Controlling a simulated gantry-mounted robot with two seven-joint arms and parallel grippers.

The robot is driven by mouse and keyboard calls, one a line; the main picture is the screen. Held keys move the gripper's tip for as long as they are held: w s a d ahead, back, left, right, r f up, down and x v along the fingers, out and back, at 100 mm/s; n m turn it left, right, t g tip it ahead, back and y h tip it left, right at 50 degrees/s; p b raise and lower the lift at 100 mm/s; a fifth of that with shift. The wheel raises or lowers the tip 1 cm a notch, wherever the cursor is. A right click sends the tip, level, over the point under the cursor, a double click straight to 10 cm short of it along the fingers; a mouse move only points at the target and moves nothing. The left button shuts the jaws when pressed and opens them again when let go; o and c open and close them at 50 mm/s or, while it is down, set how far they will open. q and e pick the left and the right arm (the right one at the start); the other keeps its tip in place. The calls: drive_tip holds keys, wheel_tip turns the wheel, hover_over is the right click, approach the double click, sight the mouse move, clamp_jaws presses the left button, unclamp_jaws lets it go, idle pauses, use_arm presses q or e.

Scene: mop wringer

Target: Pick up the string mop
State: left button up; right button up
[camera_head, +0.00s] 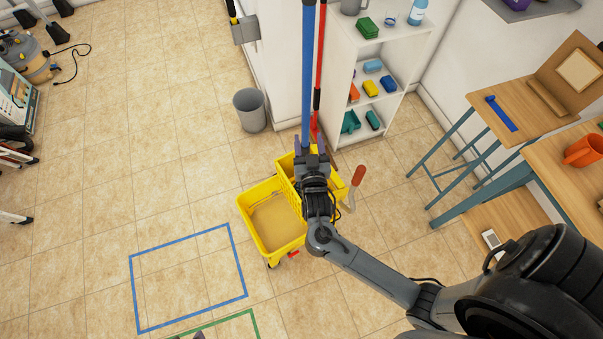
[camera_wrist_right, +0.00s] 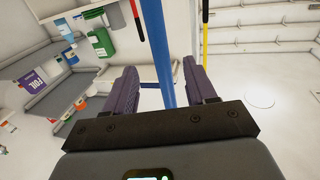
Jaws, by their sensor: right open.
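The string mop shows as a long blue handle (camera_head: 308,70) that rises upright from the yellow mop bucket (camera_head: 262,192). Its head is hidden behind my right gripper and the bucket's wringer. My right gripper (camera_head: 310,145) is over the bucket at the lower part of the visible handle. In the right wrist view the blue handle (camera_wrist_right: 158,50) runs between the two open purple fingers (camera_wrist_right: 160,85), with a gap on both sides. Only a small purple tip, likely of my left gripper (camera_head: 198,335), shows at the bottom edge of the head view.
A red pole (camera_head: 318,70) stands just right of the blue handle. A white shelf (camera_head: 345,70) with bottles and sponges is behind it. A grey bin (camera_head: 250,108) stands left. Wooden tables (camera_head: 500,110) are at right.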

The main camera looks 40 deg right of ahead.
sight(306, 126)
drive_tip(key=x, duration=0.3)
drive_tip(key=shift+w+d, duration=0.55)
drive_tip(key=shift+w, duration=0.2)
drive_tip(key=x, duration=0.3)
drive_tip(key=shift+w+r, duration=0.15)
drive_tip(key=shift+r, duration=0.05)
drive_tip(key=shift+w+d, duration=0.4)
drive_tip(key=shift+w, duration=0.1)
clamp_jaws()
drive_tip(key=shift+r, duration=0.1)
